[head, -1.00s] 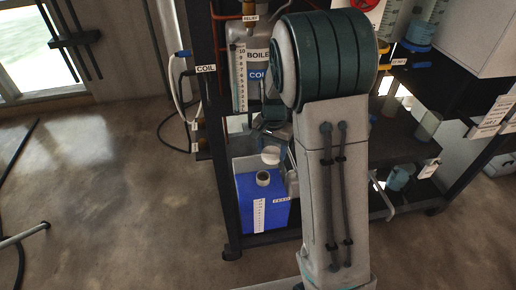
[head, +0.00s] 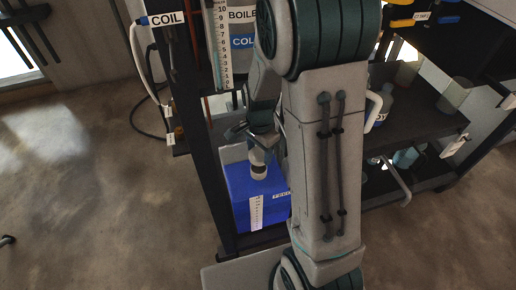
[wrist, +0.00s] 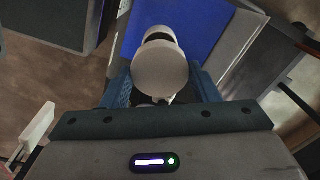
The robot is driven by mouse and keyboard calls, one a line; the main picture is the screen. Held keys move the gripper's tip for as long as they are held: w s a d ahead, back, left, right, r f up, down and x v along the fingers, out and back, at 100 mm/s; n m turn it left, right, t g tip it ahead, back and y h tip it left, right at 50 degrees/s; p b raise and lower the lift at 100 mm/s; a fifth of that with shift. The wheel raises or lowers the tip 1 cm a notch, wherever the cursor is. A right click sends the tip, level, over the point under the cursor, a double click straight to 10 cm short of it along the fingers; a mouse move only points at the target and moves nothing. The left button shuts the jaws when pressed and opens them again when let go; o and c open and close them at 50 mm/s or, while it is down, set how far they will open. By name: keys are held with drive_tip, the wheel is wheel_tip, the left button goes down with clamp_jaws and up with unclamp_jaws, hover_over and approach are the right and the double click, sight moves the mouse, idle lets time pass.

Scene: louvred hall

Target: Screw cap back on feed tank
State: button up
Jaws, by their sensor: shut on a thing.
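The feed tank is a blue box (head: 236,196) with a white scale strip, low in the rack in the head view. It also shows in the wrist view (wrist: 196,25). Its pale neck (head: 258,173) rises from the top. The white round cap (wrist: 160,72) is between the blue fingers of my gripper (wrist: 162,92), which is shut on it. In the wrist view the cap overlaps the neck (wrist: 160,33), whose far part shows beyond it. In the head view the cap is just above the neck or touching it; I cannot tell which. My arm hides the tank's right side.
A dark rack post (head: 208,150) stands close left of the tank. The boiler (head: 242,17) and its scale are above. A shelf (head: 422,118) with containers is to the right.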

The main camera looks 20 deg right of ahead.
sight(259, 162)
drive_tip(key=shift+a+f+b, duration=0.1)
drive_tip(key=shift+f+b, duration=1.2)
drive_tip(key=shift+f, duration=1.1)
drive_tip(key=shift+f, duration=0.35)
drive_tip(key=shift+f, duration=0.2)
drive_tip(key=shift+f, duration=0.2)
drive_tip(key=shift+r, duration=0.1)
